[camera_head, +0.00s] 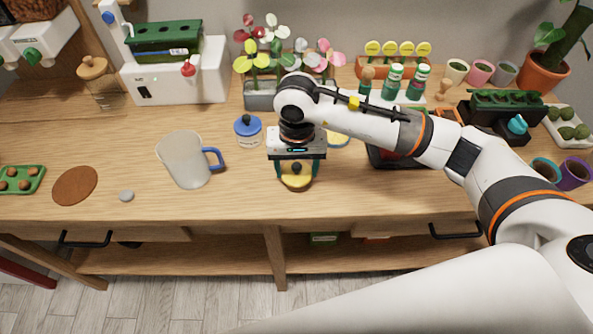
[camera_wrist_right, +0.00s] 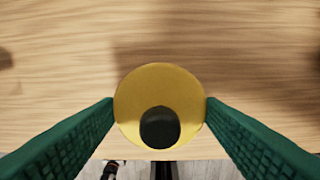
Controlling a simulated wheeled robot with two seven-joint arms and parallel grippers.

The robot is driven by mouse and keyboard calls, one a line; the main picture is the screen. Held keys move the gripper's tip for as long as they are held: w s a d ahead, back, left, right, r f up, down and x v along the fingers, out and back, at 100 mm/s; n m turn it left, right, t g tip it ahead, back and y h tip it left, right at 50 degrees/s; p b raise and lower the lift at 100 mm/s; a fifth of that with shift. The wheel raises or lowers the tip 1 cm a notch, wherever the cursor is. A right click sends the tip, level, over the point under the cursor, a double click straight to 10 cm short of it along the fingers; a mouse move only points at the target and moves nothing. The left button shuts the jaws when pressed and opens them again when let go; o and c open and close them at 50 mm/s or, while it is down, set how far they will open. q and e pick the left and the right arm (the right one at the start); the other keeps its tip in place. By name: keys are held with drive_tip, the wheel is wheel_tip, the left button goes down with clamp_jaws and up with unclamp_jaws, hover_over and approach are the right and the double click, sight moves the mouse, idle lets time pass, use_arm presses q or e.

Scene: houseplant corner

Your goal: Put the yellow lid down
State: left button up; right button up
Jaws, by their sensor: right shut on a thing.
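The yellow lid (camera_head: 297,183) is a round disc with a dark knob on top. My right gripper (camera_head: 296,172) points down and is shut on the lid, with one green finger at each side. In the right wrist view the lid (camera_wrist_right: 160,83) fills the gap between the fingers (camera_wrist_right: 160,106), knob towards the camera. The lid is over the front part of the wooden table (camera_head: 230,203); I cannot tell whether it touches the wood. My left gripper is not in view.
A clear mug (camera_head: 185,160) with a blue handle and a blue-lidded jar (camera_head: 248,130) stand left of my gripper. A yellow-rimmed thing (camera_head: 339,138) is partly hidden behind it. A dark tray (camera_head: 385,157) lies right, under my arm. The table's front edge is close; wood right of the lid is clear.

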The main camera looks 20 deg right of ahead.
wheel_tip(320, 180, down, 2)
drive_tip(key=shift+f, duration=0.25)
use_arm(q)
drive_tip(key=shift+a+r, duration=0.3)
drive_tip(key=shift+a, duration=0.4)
use_arm(e)
drive_tip(key=shift+d, duration=0.1)
drive_tip(key=shift+f, duration=0.1)
drive_tip(key=shift+f, duration=0.1)
drive_tip(key=o, duration=0.9)
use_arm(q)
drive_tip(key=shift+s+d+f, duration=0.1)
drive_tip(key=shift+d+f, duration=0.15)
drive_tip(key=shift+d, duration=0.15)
use_arm(e)
drive_tip(key=shift+o, duration=0.2)
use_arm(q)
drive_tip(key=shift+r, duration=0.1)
